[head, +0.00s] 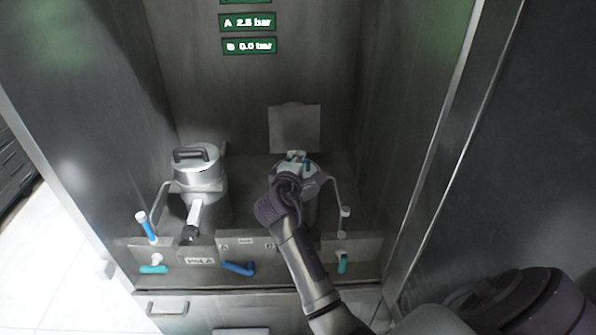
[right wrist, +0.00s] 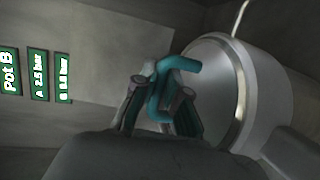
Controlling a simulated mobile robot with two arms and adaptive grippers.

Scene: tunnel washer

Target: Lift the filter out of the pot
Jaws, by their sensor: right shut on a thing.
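The right-hand pot (head: 312,205) is a silver cylinder, partly hidden behind my right arm. In the right wrist view the pot (right wrist: 262,80) lies sideways, with its round rim and grey top facing the fingers. My right gripper (head: 297,162) is over its mouth, and its fingers (right wrist: 157,100) are shut on a bent teal handle (right wrist: 180,65), taken to be the filter's. The handle also shows as a small teal piece (head: 306,161) in the head view. The filter's body is hidden, so I cannot tell how deep it sits. My left gripper is not in view.
Another silver pot (head: 200,180) with a dark lid handle stands at the left. Blue and teal levers (head: 238,268) line the front panel (head: 200,250). Metal walls close in both sides.

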